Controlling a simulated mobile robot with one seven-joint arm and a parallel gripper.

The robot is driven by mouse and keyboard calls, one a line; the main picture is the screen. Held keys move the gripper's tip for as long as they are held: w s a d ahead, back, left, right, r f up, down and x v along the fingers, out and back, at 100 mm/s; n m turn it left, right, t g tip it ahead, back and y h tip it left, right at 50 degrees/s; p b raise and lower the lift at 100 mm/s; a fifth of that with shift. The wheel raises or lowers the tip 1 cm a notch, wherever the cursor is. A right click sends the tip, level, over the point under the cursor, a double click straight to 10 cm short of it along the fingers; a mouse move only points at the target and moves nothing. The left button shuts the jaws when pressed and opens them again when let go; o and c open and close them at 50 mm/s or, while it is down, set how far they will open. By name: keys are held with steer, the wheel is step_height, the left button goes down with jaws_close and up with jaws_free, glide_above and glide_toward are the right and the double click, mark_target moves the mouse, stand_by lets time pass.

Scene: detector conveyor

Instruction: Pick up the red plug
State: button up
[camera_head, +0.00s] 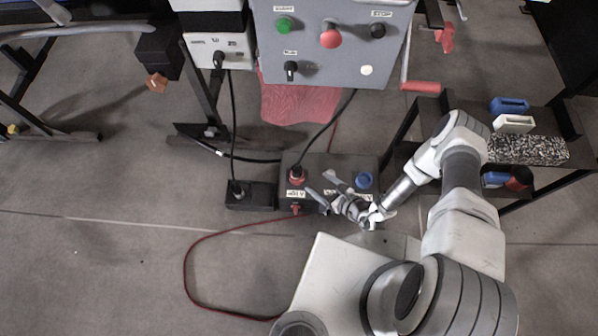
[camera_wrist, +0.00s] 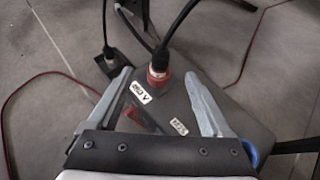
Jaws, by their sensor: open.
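The red plug (camera_head: 297,175) stands in the top of a dark grey box (camera_head: 325,163) on the floor, with a black cable rising from it. In the wrist view the red plug (camera_wrist: 158,72) is beyond my fingers, roughly centred between their tips. My gripper (camera_head: 321,184) is open and empty, over the box just right of the plug. I cannot tell from the pictures how far the tips are from the plug.
A blue socket (camera_head: 364,180) is on the box's right side. A small black box (camera_head: 251,195) with a cable stands to the left. A red cable (camera_head: 187,262) loops over the floor. The control panel (camera_head: 335,45) hangs behind. A shelf with bins (camera_head: 527,150) is right.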

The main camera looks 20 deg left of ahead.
mark_target(298, 170)
steer(key=b+x, duration=0.4)
steer(key=x, duration=0.8)
steer(key=shift+f, duration=0.1)
steer(key=b+x, duration=0.3)
steer(key=x, duration=0.1)
steer(key=shift+w+d+f, duration=0.1)
steer(key=shift+d+f, duration=0.05)
steer(key=shift+f, duration=0.05)
steer(key=shift+w+a+f, duration=0.2)
steer(key=shift+w+a, duration=0.05)
steer(key=shift+a, duration=0.25)
steer(key=shift+r, duration=0.1)
jaws_close()
